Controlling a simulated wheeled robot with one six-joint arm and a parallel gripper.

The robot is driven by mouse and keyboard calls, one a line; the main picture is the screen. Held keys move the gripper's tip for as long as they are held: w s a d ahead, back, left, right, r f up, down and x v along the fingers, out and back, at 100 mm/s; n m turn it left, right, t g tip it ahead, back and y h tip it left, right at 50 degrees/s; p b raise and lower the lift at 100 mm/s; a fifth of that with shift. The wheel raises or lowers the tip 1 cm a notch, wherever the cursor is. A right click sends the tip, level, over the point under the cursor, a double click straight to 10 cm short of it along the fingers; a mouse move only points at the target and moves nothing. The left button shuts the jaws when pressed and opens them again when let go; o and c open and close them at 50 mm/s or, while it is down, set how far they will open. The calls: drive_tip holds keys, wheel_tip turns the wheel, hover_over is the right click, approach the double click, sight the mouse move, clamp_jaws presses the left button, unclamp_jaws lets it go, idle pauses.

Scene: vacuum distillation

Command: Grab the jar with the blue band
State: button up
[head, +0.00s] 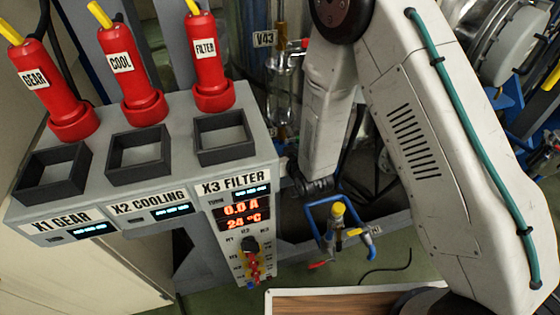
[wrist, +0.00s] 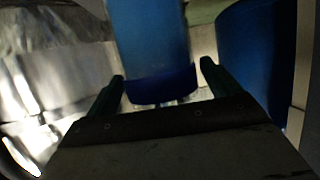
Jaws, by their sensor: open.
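In the wrist view a jar (wrist: 152,40) with a bluish, glassy body and a darker blue band (wrist: 160,88) shows at the upper middle. My gripper (wrist: 163,73) is open, with one dark green finger on each side of the jar's banded end. A gap shows between each finger and the band, so I see no grip on it. The jar's other end is cut off by the top edge of the picture. In the head view I cannot make out the jar or my gripper.
A large blue cylindrical thing (wrist: 255,55) stands close to the right finger in the wrist view. In the head view a grey panel (head: 185,180) carries several red plugs (head: 145,95) and square sockets. A wooden-topped surface (head: 345,303) shows at the bottom.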

drive_tip(key=shift+w+a+f, duration=0.2)
drive_tip(key=shift+w+f, duration=0.05)
drive_tip(key=shift+w, duration=0.2)
drive_tip(key=shift+r, duration=0.1)
drive_tip(key=c, duration=1.6)
